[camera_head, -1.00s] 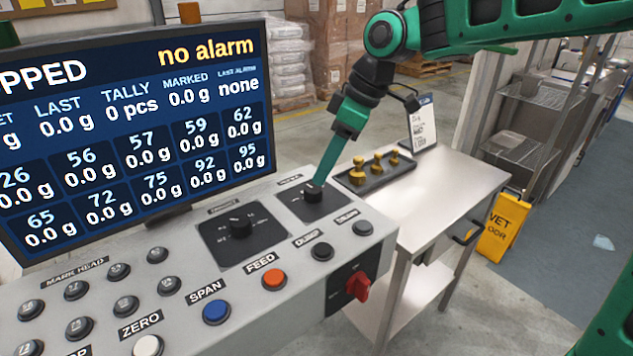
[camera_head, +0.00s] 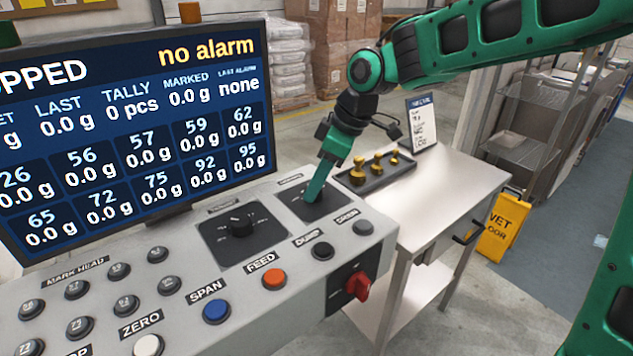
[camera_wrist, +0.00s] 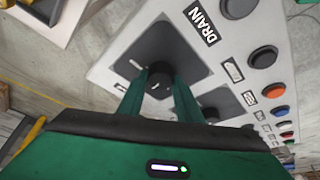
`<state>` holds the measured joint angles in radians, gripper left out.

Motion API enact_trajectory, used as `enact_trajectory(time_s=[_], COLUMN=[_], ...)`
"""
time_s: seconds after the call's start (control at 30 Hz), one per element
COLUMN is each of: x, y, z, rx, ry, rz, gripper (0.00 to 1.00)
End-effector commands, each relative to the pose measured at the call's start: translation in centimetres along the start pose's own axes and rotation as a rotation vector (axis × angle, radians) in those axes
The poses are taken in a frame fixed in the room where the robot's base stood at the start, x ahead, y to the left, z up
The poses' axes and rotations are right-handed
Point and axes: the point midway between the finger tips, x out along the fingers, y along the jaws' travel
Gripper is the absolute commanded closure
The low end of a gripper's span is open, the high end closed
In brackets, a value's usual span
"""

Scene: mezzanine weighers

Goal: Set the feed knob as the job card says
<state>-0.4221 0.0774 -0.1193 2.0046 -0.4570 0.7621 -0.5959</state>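A black knob (camera_wrist: 159,82) on a dark square dial plate (camera_head: 330,203) sits at the panel's far right corner. My gripper (camera_head: 311,198) reaches down onto this knob and hides most of it in the head view. In the wrist view my two green fingers (camera_wrist: 160,88) stand on either side of the knob, close to it; whether they press on it is unclear. A second black knob (camera_head: 241,222) has its own dark dial plate (camera_head: 214,234). Both dials' labels are too small to read. A white card (camera_head: 422,122) stands on the side table, its text unreadable.
The panel (camera_head: 185,318) carries several buttons, including an orange one by "FEED" (camera_head: 274,279), and a red rotary switch (camera_head: 358,286) on its front. A screen (camera_head: 135,110) reads "no alarm". Brass weights (camera_head: 378,166) stand in a tray on the steel table (camera_head: 440,190).

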Motion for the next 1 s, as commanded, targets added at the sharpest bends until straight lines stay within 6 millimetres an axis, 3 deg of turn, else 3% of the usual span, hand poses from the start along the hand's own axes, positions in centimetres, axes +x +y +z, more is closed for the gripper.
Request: enact_trajectory(time_s=[0.33,0.6,0.63,0.7,1.0], x=[-0.10,-0.11,-0.11,-0.11,-0.19], y=[0.09,0.17,0.18,0.15,0.04], z=[0.04,0.03,0.03,0.02,0.00], rx=[0.132,0.139,0.139,0.139,0.137], ry=[0.002,0.002,0.002,0.002,0.001], rz=[0.058,0.061,0.062,0.061,0.059], gripper=[0.91,0.91,0.61,0.50,0.50])
